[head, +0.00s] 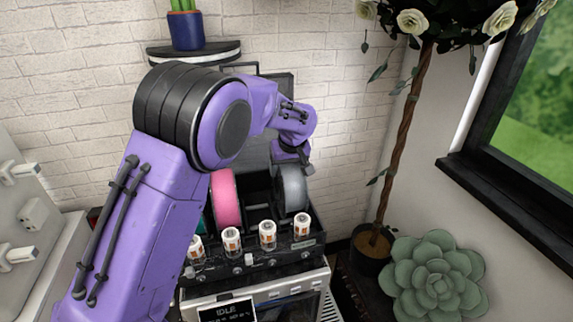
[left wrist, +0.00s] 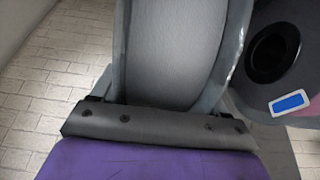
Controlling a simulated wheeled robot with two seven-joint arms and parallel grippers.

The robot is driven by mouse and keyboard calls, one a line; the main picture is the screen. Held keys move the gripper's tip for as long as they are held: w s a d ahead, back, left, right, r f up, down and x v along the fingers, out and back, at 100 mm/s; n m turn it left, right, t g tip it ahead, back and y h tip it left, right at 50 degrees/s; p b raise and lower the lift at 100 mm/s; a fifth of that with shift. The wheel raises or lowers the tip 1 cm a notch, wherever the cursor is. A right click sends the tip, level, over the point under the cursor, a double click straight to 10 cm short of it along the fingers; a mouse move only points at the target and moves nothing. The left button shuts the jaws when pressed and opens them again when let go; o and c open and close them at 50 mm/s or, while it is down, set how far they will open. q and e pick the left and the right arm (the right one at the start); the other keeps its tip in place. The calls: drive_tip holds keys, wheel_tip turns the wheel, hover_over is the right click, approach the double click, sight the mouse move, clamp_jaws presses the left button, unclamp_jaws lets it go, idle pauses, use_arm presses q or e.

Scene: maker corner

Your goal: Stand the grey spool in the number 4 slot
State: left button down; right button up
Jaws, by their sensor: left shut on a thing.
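The grey spool (head: 293,190) is upright at the rightmost slot of the black spool holder (head: 290,250). My left gripper (head: 291,165) is above it, shut on its upper rim. In the left wrist view the grey spool (left wrist: 175,50) fills the middle, close against the gripper. The spool's lower edge is hidden behind the holder's front, so I cannot tell whether it rests on the slot floor. No slot number is readable. My right gripper is in neither view.
A pink spool (head: 225,198) stands left of a dark gap in the holder, and a teal one (head: 209,222) is mostly hidden by my arm. Several white canisters (head: 267,235) line the front. A potted tree (head: 374,245) and a succulent (head: 437,278) stand to the right.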

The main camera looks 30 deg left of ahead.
use_arm(q)
drive_tip(key=shift+w+f+p, duration=0.1)
drive_tip(key=shift+f+p, duration=0.2)
idle(0.5)
drive_tip(key=shift+c, duration=0.3)
unclamp_jaws()
drive_tip(key=shift+o, duration=0.3)
drive_tip(key=shift+s+d, duration=0.1)
drive_tip(key=shift+s, duration=0.1)
